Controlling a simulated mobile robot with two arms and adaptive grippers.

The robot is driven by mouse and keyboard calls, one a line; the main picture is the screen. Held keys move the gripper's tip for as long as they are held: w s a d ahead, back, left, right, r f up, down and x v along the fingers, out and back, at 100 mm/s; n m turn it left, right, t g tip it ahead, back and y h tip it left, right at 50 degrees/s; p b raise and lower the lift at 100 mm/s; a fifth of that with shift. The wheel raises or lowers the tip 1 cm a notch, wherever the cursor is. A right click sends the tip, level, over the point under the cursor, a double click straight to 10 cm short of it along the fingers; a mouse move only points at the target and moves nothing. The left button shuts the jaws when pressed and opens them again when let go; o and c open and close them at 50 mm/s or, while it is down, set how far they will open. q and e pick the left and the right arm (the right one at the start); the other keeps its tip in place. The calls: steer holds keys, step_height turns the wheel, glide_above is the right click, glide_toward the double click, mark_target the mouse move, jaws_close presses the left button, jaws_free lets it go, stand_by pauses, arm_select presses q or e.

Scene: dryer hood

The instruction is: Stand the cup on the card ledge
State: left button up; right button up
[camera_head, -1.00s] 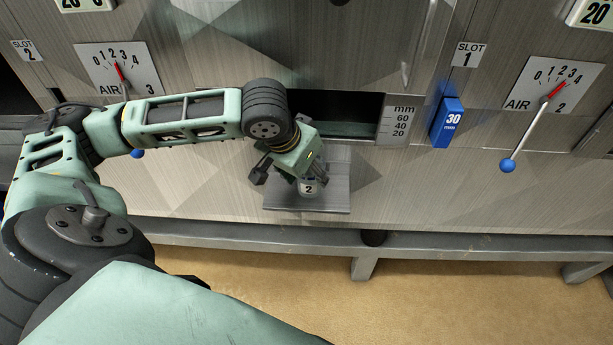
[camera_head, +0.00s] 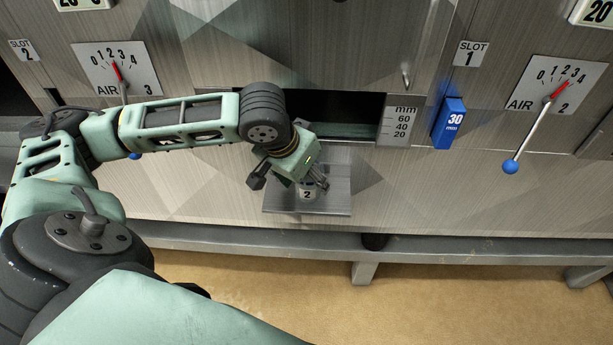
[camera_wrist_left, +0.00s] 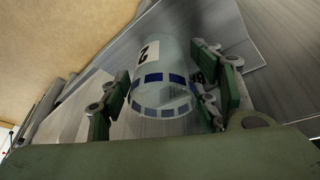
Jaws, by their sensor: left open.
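The cup (camera_head: 307,192), marked with a 2, stands on the grey metal card ledge (camera_head: 335,200) below the dark hood opening. My left gripper (camera_head: 291,184) is just above and around it, with its fingers apart. In the left wrist view the cup (camera_wrist_left: 161,75) is clear with dark blue squares near its rim and a white label. It lies between the open fingers of the left gripper (camera_wrist_left: 160,105); whether either finger touches it I cannot tell. The gripper hides the cup's upper part in the head view. My right gripper is not in view.
An air lever with a blue knob (camera_head: 510,167) juts out at right. A grey rail (camera_head: 440,246) runs below the ledge.

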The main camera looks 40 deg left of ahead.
arm_select(q)
steer(key=p+v, duration=0.1)
steer(key=v, duration=1.1)
steer(key=shift+p, duration=0.4)
steer(key=shift+r, duration=0.15)
